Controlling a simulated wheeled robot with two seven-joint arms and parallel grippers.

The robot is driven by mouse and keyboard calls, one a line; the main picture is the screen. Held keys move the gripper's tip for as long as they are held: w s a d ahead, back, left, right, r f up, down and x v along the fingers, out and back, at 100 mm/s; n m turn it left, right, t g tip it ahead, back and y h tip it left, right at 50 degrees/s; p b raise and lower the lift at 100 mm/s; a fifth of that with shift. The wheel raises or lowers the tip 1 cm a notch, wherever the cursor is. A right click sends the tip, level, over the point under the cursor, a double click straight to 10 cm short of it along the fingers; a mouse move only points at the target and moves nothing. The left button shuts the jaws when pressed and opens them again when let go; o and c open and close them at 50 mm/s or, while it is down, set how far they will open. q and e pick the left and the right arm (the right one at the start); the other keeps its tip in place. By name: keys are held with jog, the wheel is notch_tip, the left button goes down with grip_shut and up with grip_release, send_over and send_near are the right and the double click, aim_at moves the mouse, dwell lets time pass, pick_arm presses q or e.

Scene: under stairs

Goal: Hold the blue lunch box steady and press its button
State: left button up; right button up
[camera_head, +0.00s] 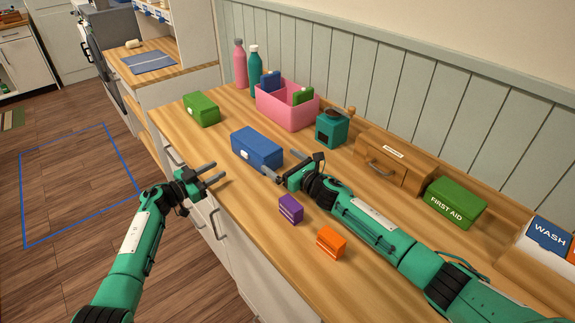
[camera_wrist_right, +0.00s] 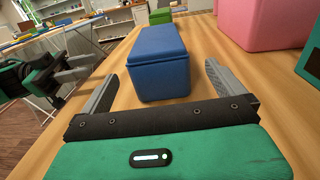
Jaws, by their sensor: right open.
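The blue lunch box (camera_head: 257,148) stands upright on the wooden counter, with a small pale button or latch on its left-facing side (camera_head: 236,149). In the right wrist view the blue lunch box (camera_wrist_right: 158,62) sits ahead, its near end between the lines of the two fingers. My right gripper (camera_head: 292,167) is open at the box's right end; I cannot tell whether a finger touches it. It also shows in the right wrist view (camera_wrist_right: 160,85). My left gripper (camera_head: 213,174) is open and empty, in front of the box near the counter's front edge, apart from it.
A green box (camera_head: 201,109) stands left of the lunch box. A pink bin (camera_head: 287,108) and a teal grinder (camera_head: 331,129) stand behind. A purple box (camera_head: 291,209) and an orange box (camera_head: 331,243) lie near my right arm. Bare counter (camera_head: 225,205) lies in front.

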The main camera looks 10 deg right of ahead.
aim_at(275, 158)
jog(key=shift+x, duration=2.95)
jog(key=c, duration=1)
pick_arm(q)
grip_shut()
pick_arm(e)
jog(key=shift+c, duration=0.4)
